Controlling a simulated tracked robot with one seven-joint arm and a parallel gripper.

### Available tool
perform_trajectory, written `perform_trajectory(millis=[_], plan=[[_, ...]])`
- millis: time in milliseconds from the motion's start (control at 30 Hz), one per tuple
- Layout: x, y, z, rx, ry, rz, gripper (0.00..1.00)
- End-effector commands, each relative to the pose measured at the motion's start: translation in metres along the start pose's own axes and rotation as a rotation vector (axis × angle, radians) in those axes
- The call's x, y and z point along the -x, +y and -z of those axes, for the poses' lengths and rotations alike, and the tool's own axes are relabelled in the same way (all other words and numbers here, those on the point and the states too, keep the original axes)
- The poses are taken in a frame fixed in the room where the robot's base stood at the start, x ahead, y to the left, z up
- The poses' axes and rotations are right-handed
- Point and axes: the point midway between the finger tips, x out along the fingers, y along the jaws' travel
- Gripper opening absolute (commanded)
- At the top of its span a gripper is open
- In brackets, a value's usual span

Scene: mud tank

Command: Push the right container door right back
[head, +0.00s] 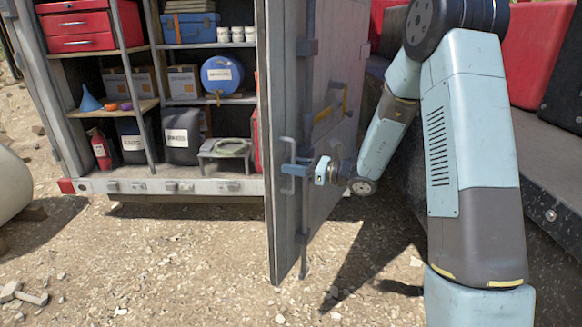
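The right container door (330,100) is a grey metal panel standing open, jutting from the container (215,187) toward me. It is seen at a steep angle, with its free edge nearest. A grey bar handle (287,180) is on the door near that edge. My gripper (298,170) is at the door's edge beside the handle, with its blue fingers reaching in from the right. The fingers are small and partly merged with the door hardware. I cannot tell whether they grip the handle or only touch it.
Shelves left of the door hold a red toolbox (80,30), a blue drum (222,75) and a fire extinguisher (100,148). Gravel ground (180,255) lies clear in front. A dark ledge (535,170) and red box (525,60) stand close on the right.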

Motion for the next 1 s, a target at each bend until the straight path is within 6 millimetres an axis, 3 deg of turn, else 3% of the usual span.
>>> perform_trajectory(millis=[200,600,1000], plan=[[0.0001,-0.0001,0.0000,0.000,0.000,0.000,0.37],[0.0006,-0.0006,-0.0001,0.000,0.000,0.001,0.00],[0.0014,-0.0012,-0.0003,0.001,0.000,0.002,0.00]])
